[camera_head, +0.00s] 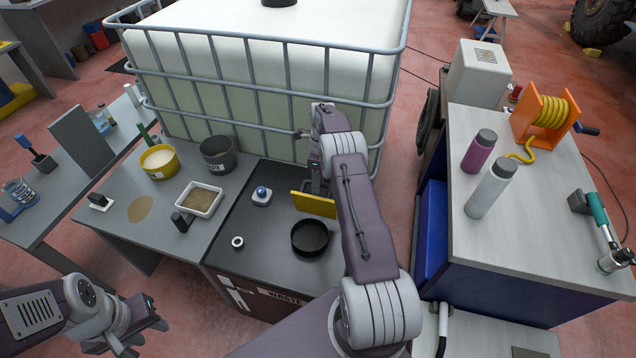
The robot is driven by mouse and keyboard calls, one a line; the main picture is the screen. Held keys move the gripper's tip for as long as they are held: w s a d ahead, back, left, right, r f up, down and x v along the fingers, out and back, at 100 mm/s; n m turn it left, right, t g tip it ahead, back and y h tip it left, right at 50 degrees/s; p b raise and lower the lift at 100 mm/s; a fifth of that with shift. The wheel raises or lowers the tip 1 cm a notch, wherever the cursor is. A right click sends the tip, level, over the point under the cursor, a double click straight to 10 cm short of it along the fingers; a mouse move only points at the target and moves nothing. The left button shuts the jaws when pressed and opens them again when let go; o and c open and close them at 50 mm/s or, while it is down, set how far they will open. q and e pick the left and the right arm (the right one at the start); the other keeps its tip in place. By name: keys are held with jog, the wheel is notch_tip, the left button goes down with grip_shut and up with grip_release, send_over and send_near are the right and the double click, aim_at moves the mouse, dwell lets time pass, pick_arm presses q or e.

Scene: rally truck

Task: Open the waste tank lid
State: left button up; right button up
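The waste tank (270,222) is a dark cabinet with a "WASTE" label on its front. A black round ring or opening (310,249) is on its top. A yellow panel (313,205), apparently the lid, stands steeply raised just behind it. My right gripper (317,184) points down at the rear of the yellow panel. Its fingertips are partly hidden, so I cannot tell whether it touches or grips the panel. My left gripper (142,338) is open and empty at the lower left, away from the tank.
A caged white tank (258,86) stands close behind. A blue-knobbed item (262,196) and a small white ring (238,242) are on the dark top. A tray (199,199), yellow bowl (159,162) and grey pot (217,155) stand left. A bottle-laden cabinet (540,210) stands right.

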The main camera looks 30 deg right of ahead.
jog(key=shift+r, duration=0.1)
jog(key=shift+r, duration=0.2)
notch_tip(320, 180, up, 8)
jog(key=w+d+p, duration=0.1)
jog(key=p, duration=0.5)
jog(key=shift+d+r, duration=0.15)
jog(key=shift+r, duration=0.05)
